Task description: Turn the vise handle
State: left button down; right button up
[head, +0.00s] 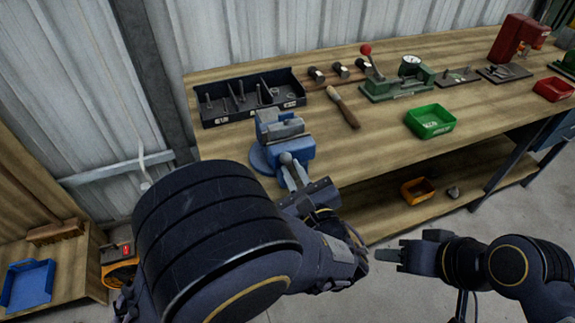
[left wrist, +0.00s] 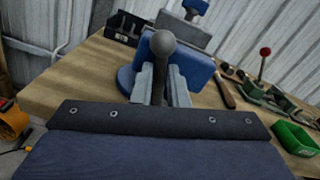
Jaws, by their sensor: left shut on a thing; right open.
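The blue vise (head: 279,140) is mounted at the near left corner of the wooden workbench, and its blue body also fills the upper middle of the left wrist view (left wrist: 196,72). The vise handle (head: 286,159) is a grey bar with a ball end, seen close up in the left wrist view (left wrist: 162,48). My left gripper (head: 294,178) is at the front of the vise, its fingers shut on the handle, the ball showing beyond them. My right gripper (head: 384,255) is open and empty, apart from the bench at lower right.
A black tool tray (head: 250,112) stands behind the vise. A file (head: 343,107), a green press (head: 396,88) and a green bin (head: 430,134) are to its right. An orange bin (head: 417,190) sits on the lower shelf. The bench top around the green bin is clear.

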aim_at(309, 158)
pick_arm(q)
jog(key=d+m+p, duration=0.1)
jog(key=m, duration=0.1)
jog(key=d+m+p, duration=0.1)
jog(key=p, duration=0.1)
jog(key=m+p, duration=0.2)
jog(key=shift+w+d+r+m, duration=0.25)
jog(key=shift+w+d+m, duration=0.05)
jog(key=shift+w+d, duration=0.1)
jog(key=shift+w+d+f+m+p, duration=0.2)
jog(key=shift+d+m+p, duration=0.3)
jog(key=shift+m+p, duration=0.45)
jog(key=shift+w+d+f+m+p, duration=0.1)
jog(key=shift+d+f+m+p, duration=0.25)
jog(key=shift+m, duration=0.6)
jog(key=shift+d+f, duration=0.1)
jog(key=c, duration=1.4)
grip_release()
jog(key=shift+c, duration=0.2)
